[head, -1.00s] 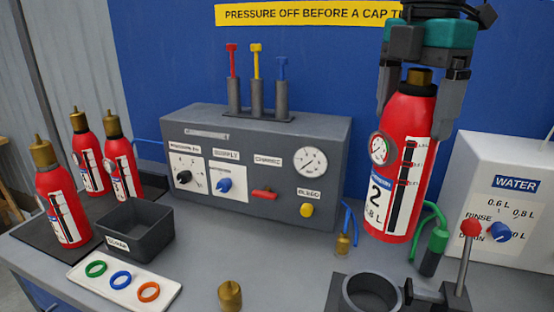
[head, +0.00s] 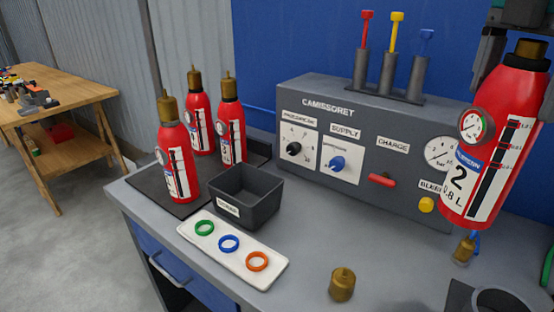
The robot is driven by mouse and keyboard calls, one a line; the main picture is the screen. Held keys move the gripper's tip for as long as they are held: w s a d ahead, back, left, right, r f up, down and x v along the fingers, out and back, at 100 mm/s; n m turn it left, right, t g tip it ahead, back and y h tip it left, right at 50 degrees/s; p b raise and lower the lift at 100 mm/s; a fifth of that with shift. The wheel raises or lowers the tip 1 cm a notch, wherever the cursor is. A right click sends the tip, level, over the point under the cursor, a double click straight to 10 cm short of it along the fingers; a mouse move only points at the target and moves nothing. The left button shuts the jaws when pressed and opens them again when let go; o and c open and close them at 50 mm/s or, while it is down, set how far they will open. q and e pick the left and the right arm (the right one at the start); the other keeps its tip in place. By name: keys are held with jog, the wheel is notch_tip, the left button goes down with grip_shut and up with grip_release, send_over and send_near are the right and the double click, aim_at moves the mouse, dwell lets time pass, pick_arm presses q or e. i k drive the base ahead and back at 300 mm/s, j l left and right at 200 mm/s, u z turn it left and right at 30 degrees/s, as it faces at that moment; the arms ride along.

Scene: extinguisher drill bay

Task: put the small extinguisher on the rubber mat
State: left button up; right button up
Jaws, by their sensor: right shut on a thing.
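The small extinguisher (head: 492,150) is red, with a "2" label and a round gauge. It hangs slightly tilted above the bench at the right edge of the head view. My right gripper (head: 510,40) is shut on it near its top and is partly cut off by the frame. The dark rubber mat (head: 145,187) lies at the bench's left end. Three other red extinguishers (head: 177,160) with brass caps stand on it and cover much of it. My left gripper is not in view.
A dark open bin (head: 246,212) and a white tray (head: 212,252) with green, blue and orange rings lie in front of the mat. A brass cap (head: 342,284) stands on the bench. The grey control panel (head: 350,190) stands behind. A wooden table (head: 70,95) is far left.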

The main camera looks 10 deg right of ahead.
aim_at(199, 175)
jog(key=i+j+u, duration=0.3)
jog(key=i+j, duration=0.4)
jog(key=i+j+u, duration=0.35)
jog(key=i+j, duration=0.4)
